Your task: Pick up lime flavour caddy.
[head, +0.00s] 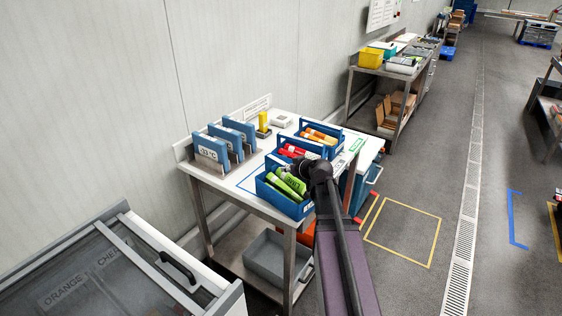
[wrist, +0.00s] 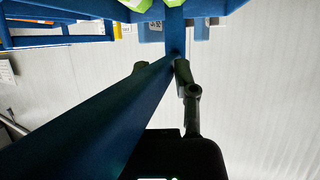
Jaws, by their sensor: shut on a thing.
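The lime flavour caddy (head: 281,204) is a blue open box with green lolly packs (head: 289,181) in it, at the near end of the white worktop in the head view. My gripper (head: 313,172) is at the right side of this caddy. In the wrist view my gripper (wrist: 163,68) has a finger on each side of a blue bar of the caddy (wrist: 95,122) and is shut on it. Green packs show at the top edge there. I cannot tell whether the caddy's base touches the worktop; my arm hides part of it.
A blue caddy with red packs (head: 290,151) stands close behind, and one with orange packs (head: 319,135) beyond it. Blue upright panels (head: 211,148) stand at the worktop's left. A grey bin (head: 268,258) is on the lower shelf. A grey-lidded chest (head: 120,270) is at the near left.

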